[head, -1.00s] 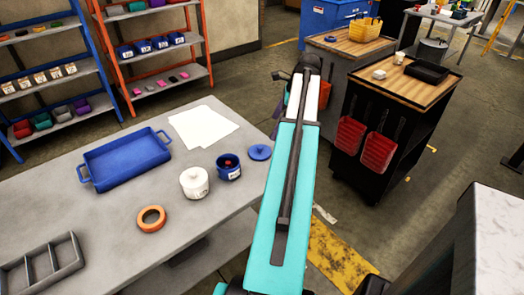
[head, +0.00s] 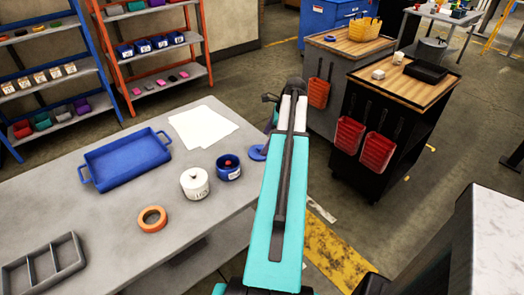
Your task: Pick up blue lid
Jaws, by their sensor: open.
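The blue lid (head: 256,153) lies flat on the grey table, near its right edge in the head view. My teal and white arm covers the lid's right side. A blue pot (head: 229,170) with a white label stands open just left of the lid, with something reddish-brown inside. My arm reaches up and away past the table's right edge, with its dark far joint beyond the lid. My gripper's fingers are hidden behind the arm, and I see nothing held.
A white lidded pot (head: 194,184), an orange ring (head: 152,219), a blue tray (head: 127,160), white paper (head: 202,126) and a grey divided tray (head: 42,265) are on the table. Wood-topped cabinets (head: 400,82) stand to the right, with floor between.

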